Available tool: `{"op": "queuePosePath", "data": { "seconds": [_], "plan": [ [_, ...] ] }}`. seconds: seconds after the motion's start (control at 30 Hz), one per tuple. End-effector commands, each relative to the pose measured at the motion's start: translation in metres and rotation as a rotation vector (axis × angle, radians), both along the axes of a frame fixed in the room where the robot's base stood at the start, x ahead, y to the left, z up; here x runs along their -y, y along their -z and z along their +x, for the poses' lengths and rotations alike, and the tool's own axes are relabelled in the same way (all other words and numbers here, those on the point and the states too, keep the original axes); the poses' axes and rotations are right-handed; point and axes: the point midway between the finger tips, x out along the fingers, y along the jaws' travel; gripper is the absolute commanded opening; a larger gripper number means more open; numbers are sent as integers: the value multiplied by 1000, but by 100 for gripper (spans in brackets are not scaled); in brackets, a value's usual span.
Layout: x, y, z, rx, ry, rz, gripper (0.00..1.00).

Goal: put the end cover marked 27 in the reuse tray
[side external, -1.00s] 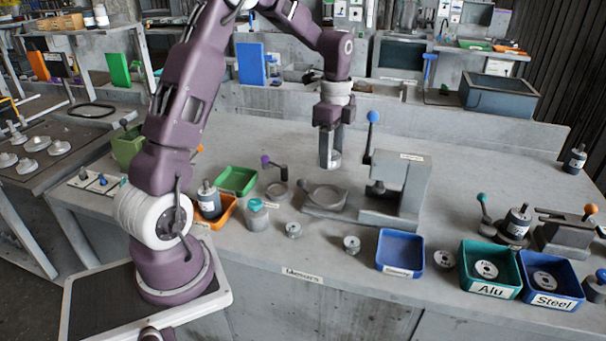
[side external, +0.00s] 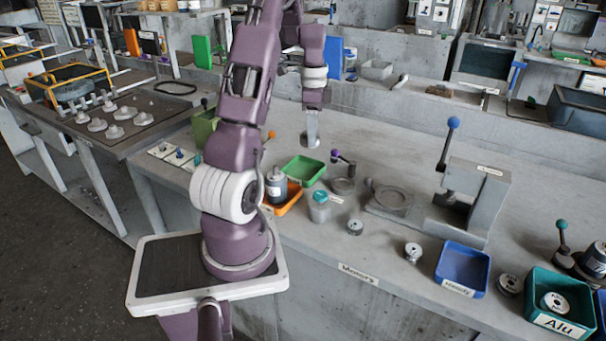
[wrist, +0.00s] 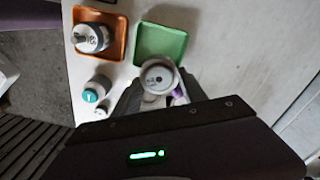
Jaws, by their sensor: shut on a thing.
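My gripper (side external: 311,138) is above the back of the bench, near the green tray. In the wrist view its fingers (wrist: 158,92) are shut on a round grey end cover (wrist: 158,78), held face towards the camera. Its marking is too blurred to read surely. The empty green tray (wrist: 162,43) lies just beyond the held cover in the wrist view, and also shows in the side view (side external: 303,168). I cannot read any label saying reuse.
An orange tray (side external: 289,202) holds a motor (side external: 276,184). A teal-capped jar (side external: 320,206) and a purple-knobbed lever (side external: 342,160) stand close by. A press (side external: 472,200), a blue tray (side external: 462,268) and the Alu tray (side external: 558,305) are to the right. Loose round parts (side external: 355,227) lie in front.

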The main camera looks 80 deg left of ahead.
Motion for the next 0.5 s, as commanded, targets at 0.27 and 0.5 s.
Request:
{"op": "queuePosePath", "data": {
  "seconds": [0.27, 0.5],
  "plan": [
    [-9, 29, -18, -1, -60, -1, 7],
    [-9, 74, -17, -1, -57, 0, 7]
  ]
}}
